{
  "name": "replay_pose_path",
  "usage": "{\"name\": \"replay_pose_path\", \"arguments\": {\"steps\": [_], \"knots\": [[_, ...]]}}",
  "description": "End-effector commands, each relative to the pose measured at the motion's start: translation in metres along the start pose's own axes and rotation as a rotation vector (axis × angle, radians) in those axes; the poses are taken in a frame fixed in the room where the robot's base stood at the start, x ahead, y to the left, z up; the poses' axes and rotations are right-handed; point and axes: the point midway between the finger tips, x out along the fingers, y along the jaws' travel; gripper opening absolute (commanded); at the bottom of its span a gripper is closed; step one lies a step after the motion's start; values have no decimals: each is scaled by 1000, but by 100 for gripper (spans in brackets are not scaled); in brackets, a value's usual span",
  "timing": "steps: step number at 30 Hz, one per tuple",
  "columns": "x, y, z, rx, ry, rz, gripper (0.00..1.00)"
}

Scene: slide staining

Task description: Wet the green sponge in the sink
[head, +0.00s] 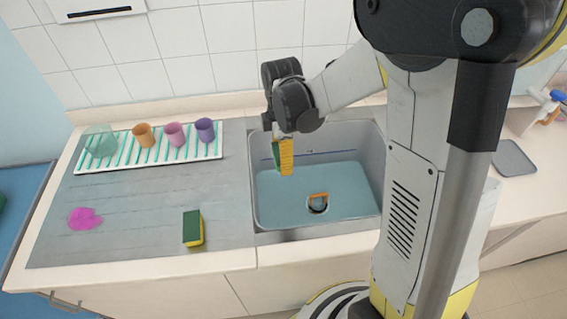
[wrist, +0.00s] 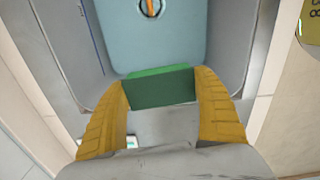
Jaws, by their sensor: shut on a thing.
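The green sponge (wrist: 160,87) is held between the two yellow fingers of my gripper (wrist: 163,95) in the wrist view. In the head view, my gripper (head: 286,160) points down over the back left part of the sink (head: 262,236), and the sponge (head: 277,155) shows as a green strip beside the yellow finger. The sink holds pale blue water (head: 340,186); the water (wrist: 190,35) also shows at the top of the wrist view. The sponge appears above the water surface; I cannot see them touching.
A second sponge, green and yellow (head: 193,228), lies on the drainboard left of the sink. A magenta stain (head: 85,218) lies farther left. A white rack (head: 178,160) with several coloured cups stands behind. An orange item (head: 318,197) is in the sink. A grey tray (head: 515,157) lies at right.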

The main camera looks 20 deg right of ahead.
Motion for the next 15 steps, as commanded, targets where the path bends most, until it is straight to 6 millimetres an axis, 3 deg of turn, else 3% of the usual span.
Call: {"name": "replay_pose_path", "arguments": {"steps": [8,15], "knots": [[16,10,3,-17,0,0,50],[42,10,3,-16,0,0,50]]}}
